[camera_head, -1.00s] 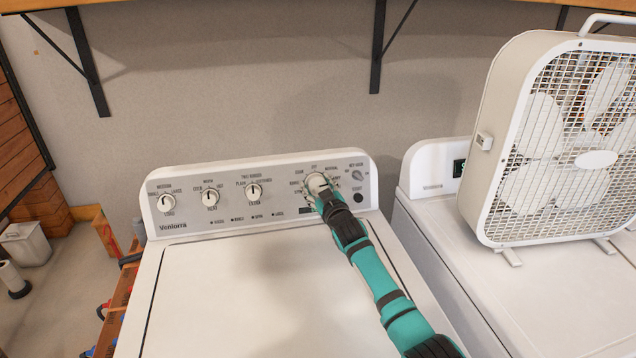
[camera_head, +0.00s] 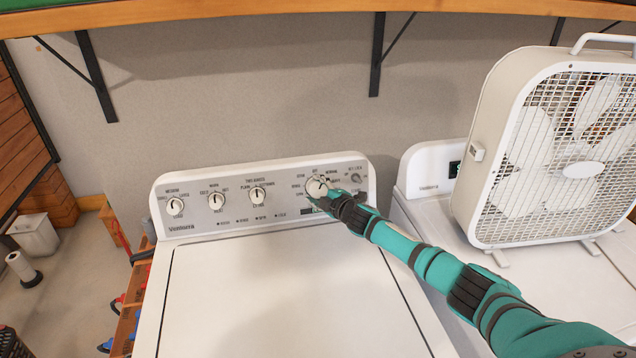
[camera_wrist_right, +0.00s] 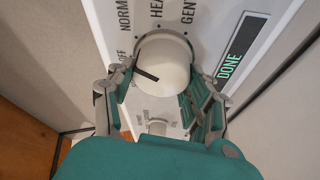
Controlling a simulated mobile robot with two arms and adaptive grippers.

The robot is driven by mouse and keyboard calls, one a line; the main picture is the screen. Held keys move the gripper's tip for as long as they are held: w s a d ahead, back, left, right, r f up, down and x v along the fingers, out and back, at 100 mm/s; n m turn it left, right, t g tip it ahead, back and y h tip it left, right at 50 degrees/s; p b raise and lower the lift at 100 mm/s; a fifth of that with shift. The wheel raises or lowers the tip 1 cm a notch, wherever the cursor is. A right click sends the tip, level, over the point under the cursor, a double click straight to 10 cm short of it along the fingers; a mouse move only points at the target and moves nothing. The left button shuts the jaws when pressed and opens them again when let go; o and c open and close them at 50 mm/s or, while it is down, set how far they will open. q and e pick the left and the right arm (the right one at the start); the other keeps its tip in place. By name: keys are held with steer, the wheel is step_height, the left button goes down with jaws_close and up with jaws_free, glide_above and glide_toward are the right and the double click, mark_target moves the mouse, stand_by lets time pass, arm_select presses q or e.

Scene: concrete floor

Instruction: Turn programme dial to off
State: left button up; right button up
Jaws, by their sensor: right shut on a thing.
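The programme dial (camera_head: 317,187) is a white round knob at the right of the white washer's control panel (camera_head: 285,207). In the right wrist view the dial (camera_wrist_right: 166,60) fills the upper middle. Its black pointer line is at the knob's left, on the side of the OFF label (camera_wrist_right: 121,54); I cannot tell if it lines up exactly. My right gripper (camera_head: 326,197) is at the dial. In the right wrist view its fingers (camera_wrist_right: 160,92) stand on either side of the knob, shut on it. My left gripper is out of view.
Three smaller knobs, such as this one (camera_head: 175,206), sit left on the panel. A display (camera_wrist_right: 243,46) reads DONE. A box fan (camera_head: 476,155) stands on the appliance at the right. A wooden shelf (camera_head: 250,26) crosses above. The washer lid (camera_head: 270,290) is clear.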

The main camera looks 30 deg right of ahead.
steer(key=n+p, duration=0.1)
steer(key=n+g+p, duration=0.1)
steer(key=n+p, duration=0.1)
steer(key=shift+r, duration=0.25)
steer(key=shift+f+n+g+p, duration=0.3)
steer(key=shift+n+g+p, duration=0.1)
steer(key=shift+n+p, duration=0.75)
steer(key=o, duration=1.2)
steer(key=shift+s, duration=0.1)
steer(key=v, duration=1.1)
steer(key=shift+s+r, duration=0.1)
steer(key=shift+s, duration=0.25)
steer(key=shift+d, duration=0.1)
